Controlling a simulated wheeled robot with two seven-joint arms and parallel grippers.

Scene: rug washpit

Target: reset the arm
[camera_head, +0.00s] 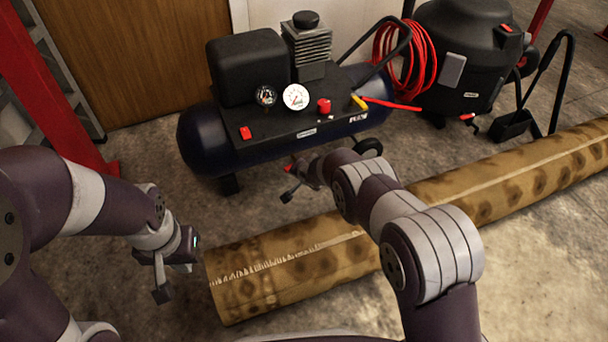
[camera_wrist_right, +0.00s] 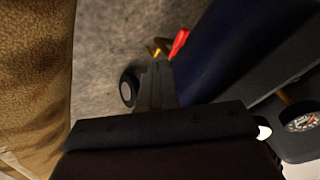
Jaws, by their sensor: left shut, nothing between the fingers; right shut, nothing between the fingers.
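My left gripper (camera_head: 162,292) is shut and empty, pointing down above the floor just left of the near end of a rolled rug (camera_head: 290,272). My right arm reaches over the rug, and my right gripper (camera_head: 289,192) is near the front of the air compressor (camera_head: 215,142), above the floor between it and the rug. In the right wrist view the right gripper (camera_wrist_right: 157,85) shows its fingers together with nothing between them. The rug (camera_wrist_right: 35,70) fills the left side there, and the compressor's dark blue tank (camera_wrist_right: 222,50) is on the right, apart from the fingers.
A black vacuum-like machine (camera_head: 465,55) with a red hose (camera_head: 405,62) stands at the back right. A red post (camera_head: 50,80) stands at the left before a wooden door (camera_head: 135,50). Bare concrete floor (camera_head: 550,270) lies right of my right arm.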

